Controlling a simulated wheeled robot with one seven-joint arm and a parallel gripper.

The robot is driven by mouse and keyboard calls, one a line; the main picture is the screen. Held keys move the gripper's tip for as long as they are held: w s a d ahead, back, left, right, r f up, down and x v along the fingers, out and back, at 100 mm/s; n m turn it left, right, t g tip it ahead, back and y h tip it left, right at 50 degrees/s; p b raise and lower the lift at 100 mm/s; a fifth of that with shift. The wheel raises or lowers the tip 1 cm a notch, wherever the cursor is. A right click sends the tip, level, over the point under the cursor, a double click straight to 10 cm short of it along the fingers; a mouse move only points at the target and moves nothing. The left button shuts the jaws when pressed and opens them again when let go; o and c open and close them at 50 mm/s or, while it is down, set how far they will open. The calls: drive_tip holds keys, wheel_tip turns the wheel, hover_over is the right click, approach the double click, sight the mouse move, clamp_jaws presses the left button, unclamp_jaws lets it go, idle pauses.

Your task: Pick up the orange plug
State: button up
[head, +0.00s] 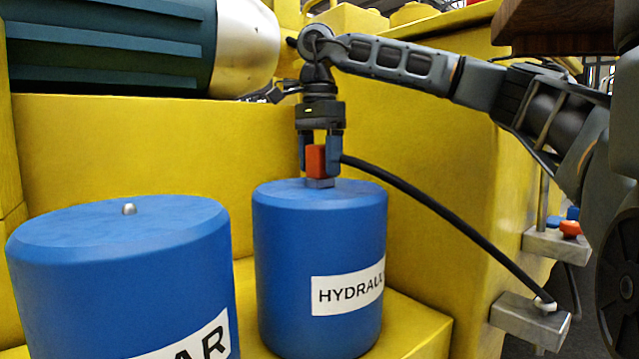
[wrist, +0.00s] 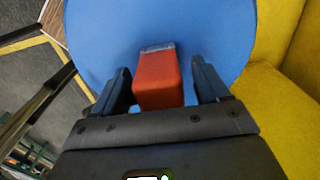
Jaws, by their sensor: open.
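The orange plug (head: 316,161) stands upright on a small grey socket (head: 320,183) on top of the blue hydraulic cylinder (head: 318,250). A black cable (head: 440,218) runs from beside the plug down to the right. My gripper (head: 320,165) is above the cylinder with its fingers pointing down, one on each side of the plug. In the wrist view the plug (wrist: 158,82) sits between the two open fingers, with a visible gap on each side. The grey piece (wrist: 157,48) shows at the plug's far end.
A second blue cylinder (head: 120,260) with a metal knob stands at the left. Yellow walls (head: 160,140) rise behind. A dark green and silver motor-like body (head: 140,45) is at the upper left. Grey brackets (head: 530,318) stick out at the right, one bearing the cable's end.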

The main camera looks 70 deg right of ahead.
drive_tip(key=shift+f, duration=0.35)
drive_tip(key=shift+c, duration=0.3)
drive_tip(key=shift+r, duration=0.1)
clamp_jaws()
